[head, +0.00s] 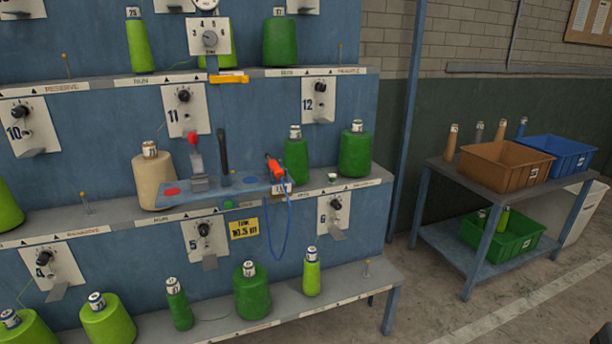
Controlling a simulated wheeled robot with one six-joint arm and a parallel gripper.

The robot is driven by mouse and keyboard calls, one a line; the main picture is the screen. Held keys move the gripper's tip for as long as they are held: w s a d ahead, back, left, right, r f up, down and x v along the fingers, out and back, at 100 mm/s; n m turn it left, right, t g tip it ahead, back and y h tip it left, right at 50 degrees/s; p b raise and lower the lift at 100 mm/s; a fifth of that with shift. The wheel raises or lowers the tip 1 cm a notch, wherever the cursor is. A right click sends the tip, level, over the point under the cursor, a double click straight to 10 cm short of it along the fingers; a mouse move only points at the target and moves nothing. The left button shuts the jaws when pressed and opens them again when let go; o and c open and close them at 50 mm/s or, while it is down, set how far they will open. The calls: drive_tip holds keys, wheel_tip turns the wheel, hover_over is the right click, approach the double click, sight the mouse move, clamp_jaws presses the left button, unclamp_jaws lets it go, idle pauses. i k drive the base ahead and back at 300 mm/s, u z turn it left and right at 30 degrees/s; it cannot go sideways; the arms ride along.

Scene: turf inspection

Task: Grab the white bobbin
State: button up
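A cream-beige cone-shaped bobbin (152,181) with a pale labelled top stands upright on the middle shelf of the blue rack, left of centre. It is the palest bobbin in view; I see no pure white one.
Several green bobbins (355,153) stand on the shelves. The blue plate carries a red-knobbed lever (196,160), a black upright handle and an orange tool (274,168) with a hanging blue cord. A side table (470,190) with brown and blue crates stands right; floor between is clear.

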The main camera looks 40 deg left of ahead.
sight(332, 176)
drive_tip(key=u, duration=0.7)
drive_tip(key=i, duration=0.75)
drive_tip(key=u, duration=1.5)
drive_tip(key=i, duration=0.9)
drive_tip(key=u, duration=0.1)
